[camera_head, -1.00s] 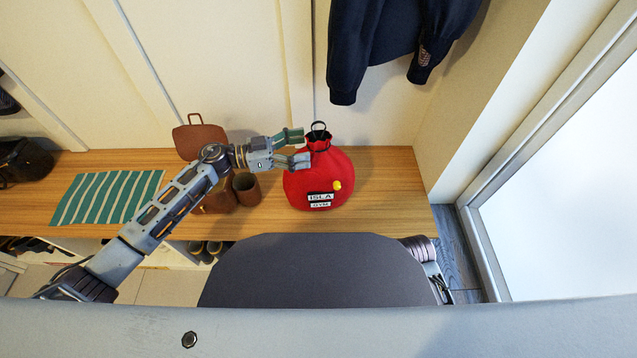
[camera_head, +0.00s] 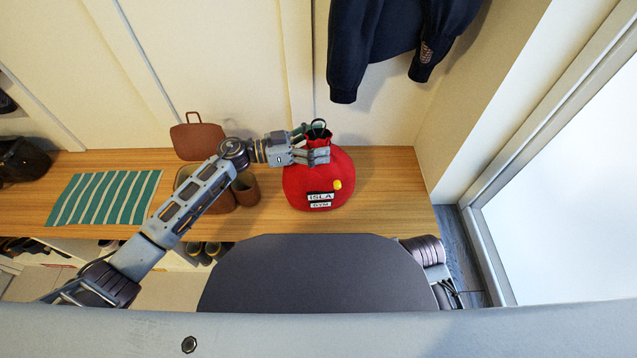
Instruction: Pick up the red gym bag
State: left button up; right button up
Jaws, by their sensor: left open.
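The red gym bag (camera_head: 318,187) stands upright on the wooden bench, with a gathered neck, a black loop on top, a yellow dot and a white name label reading ISLA GYM. My left gripper (camera_head: 318,147) reaches in from the left at the bag's neck, with one finger on the near side and the other partly hidden behind the neck. Its jaws are open around the neck; I cannot tell whether they touch it. My right gripper is not in view.
The wooden bench (camera_head: 390,200) has free room right of the bag. A dark jacket (camera_head: 395,45) hangs above. A wall and a glass door (camera_head: 570,200) are at the right.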

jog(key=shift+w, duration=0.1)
pick_arm(q)
grip_shut()
dwell(0.4)
jog(key=shift+r, duration=0.15)
jog(key=shift+r, duration=0.45)
jog(key=shift+r+p, duration=1.95)
jog(key=shift+r, duration=2.55)
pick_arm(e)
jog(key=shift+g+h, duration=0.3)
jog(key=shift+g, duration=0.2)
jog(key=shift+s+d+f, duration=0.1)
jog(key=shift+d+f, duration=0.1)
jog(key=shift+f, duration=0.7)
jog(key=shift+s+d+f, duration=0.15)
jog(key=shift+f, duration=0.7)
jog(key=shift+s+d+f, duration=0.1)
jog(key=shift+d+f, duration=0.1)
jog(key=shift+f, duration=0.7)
